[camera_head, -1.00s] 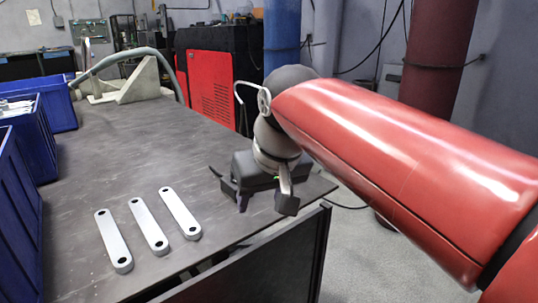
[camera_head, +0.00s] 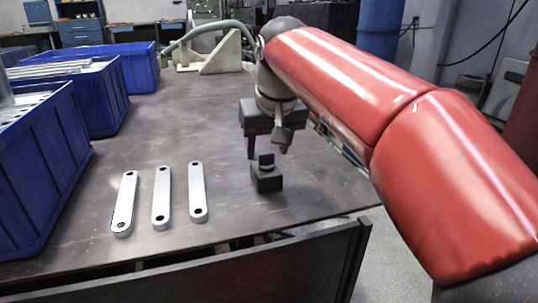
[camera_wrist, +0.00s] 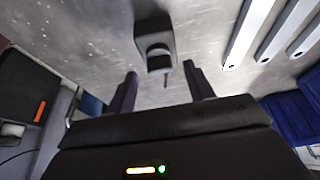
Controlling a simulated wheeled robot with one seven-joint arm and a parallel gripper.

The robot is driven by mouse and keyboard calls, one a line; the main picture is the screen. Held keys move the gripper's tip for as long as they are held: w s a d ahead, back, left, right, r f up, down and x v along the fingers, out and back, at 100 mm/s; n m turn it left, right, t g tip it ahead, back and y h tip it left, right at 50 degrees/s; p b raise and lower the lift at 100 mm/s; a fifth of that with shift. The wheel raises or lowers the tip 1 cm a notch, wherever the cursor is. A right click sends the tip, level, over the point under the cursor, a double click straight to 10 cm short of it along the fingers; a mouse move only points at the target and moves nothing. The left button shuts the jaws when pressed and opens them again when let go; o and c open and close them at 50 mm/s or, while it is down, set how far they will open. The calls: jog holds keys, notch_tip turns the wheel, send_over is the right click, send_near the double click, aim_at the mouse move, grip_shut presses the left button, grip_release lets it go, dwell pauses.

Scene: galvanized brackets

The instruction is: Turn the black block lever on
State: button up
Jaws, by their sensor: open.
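The black block (camera_head: 266,178) stands on the dark metal table, to the right of the silver brackets. It has a smaller raised piece on top, the lever (camera_head: 266,159). In the wrist view the block (camera_wrist: 154,38) lies ahead of my fingers, and a thin pin-like part sticks out from it towards the gap between them. My gripper (camera_head: 267,147) is just behind and above the block in the head view. It also shows in the wrist view (camera_wrist: 160,85), with its two fingers apart and nothing between them. I cannot tell if the lever is on or off.
Three flat silver brackets (camera_head: 161,198) lie side by side on the table (camera_head: 200,140) left of the block. Blue crates (camera_head: 45,165) line the left edge. A grey fixture with a hose (camera_head: 222,55) stands at the far end. The table's middle is clear.

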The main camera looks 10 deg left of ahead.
jog(key=shift+x, duration=1)
jog(key=shift+c, duration=0.4)
jog(key=c, duration=0.9)
